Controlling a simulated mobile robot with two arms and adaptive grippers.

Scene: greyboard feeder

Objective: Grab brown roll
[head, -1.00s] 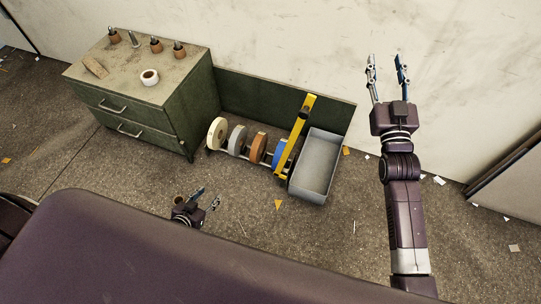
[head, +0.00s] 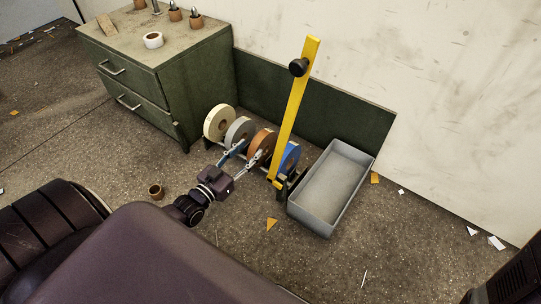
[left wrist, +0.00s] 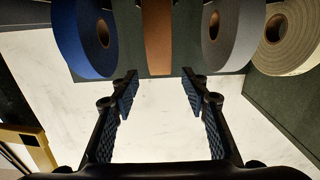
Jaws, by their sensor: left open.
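The brown roll (head: 263,142) stands upright on a low rack, between a grey roll (head: 240,129) and a blue roll (head: 290,156), with a cream roll (head: 219,122) at the left end. My left gripper (head: 249,156) is open and empty, with its fingers pointing at the brown roll from the near side. In the left wrist view, the brown roll (left wrist: 157,38) shows edge-on, centred beyond the gap between the open fingertips (left wrist: 160,82). It looks apart from both fingers. My right gripper is not in view.
A yellow lever (head: 297,105) with a black knob rises beside the blue roll. A grey tray (head: 300,217) lies to the right, a green cabinet (head: 190,85) to the left. A low green panel (head: 345,112) stands behind.

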